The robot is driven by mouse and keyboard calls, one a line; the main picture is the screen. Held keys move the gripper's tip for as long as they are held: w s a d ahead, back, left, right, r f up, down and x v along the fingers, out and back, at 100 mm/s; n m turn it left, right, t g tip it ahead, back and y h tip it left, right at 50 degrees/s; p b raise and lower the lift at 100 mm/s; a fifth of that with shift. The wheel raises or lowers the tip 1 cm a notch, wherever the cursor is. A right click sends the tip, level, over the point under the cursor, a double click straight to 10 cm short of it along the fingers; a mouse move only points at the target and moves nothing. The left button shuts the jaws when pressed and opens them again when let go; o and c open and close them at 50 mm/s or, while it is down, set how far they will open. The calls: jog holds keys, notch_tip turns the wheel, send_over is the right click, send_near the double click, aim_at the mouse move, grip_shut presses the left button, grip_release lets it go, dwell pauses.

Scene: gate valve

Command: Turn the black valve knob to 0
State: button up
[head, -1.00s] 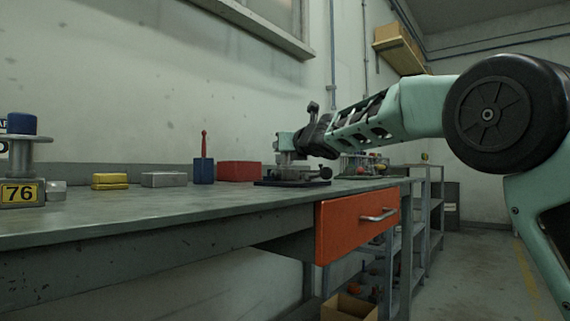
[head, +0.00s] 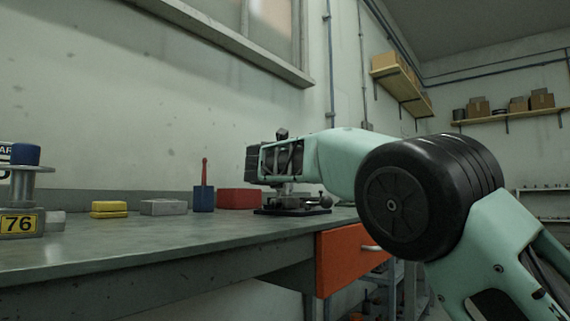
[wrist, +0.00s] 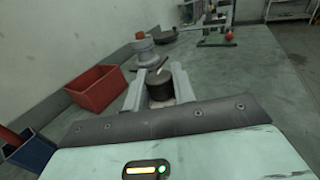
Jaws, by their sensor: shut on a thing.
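The black valve knob (wrist: 159,86) shows in the wrist view as a dark, short cylinder with a light pointer-like strip near its top. My gripper (wrist: 158,80) is shut on it, one grey finger on each side. Any scale or number by the knob is hidden or too small to read. In the head view, the metal valve fixture (head: 290,201) stands on a dark base plate on the bench, under my wrist. My wrist hides the knob and my fingertips there.
A red bin (head: 239,198) and a blue holder with a red-handled tool (head: 204,198) stand left of the fixture. Farther left are a grey block (head: 163,207), yellow blocks (head: 109,209) and a blue-capped post with a "76" plate (head: 20,223). An orange drawer (head: 340,259) sits under the bench.

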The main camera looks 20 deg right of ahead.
jog(key=shift+r+m+g+h+p, duration=0.2)
jog(key=shift+m+g+h+p, duration=0.7)
jog(key=shift+p, duration=1.35)
jog(key=shift+r+m+g+h+p, duration=0.2)
jog(key=shift+m+g+h+p, duration=0.65)
jog(key=shift+p, duration=1.35)
jog(key=m+g+h+p, duration=0.3)
jog(key=p, duration=1)
jog(key=shift+h+p, duration=0.3)
jog(key=shift+h, duration=0.05)
jog(key=g+p, duration=0.1)
jog(key=p, duration=0.3)
jog(key=m+g+h+p, duration=0.1)
jog(key=p, duration=0.3)
jog(key=shift+f+m+g, duration=0.15)
jog(key=shift+m+g, duration=0.1)
jog(key=shift+g, duration=0.1)
jog(key=shift+p, duration=0.65)
jog(key=shift+f+m+g+h+p, duration=0.4)
jog(key=shift+m+g+p, duration=0.15)
jog(key=shift+p, duration=0.8)
jog(key=o, duration=1)
jog(key=shift+c, duration=0.2)
jog(key=shift+r, duration=0.1)
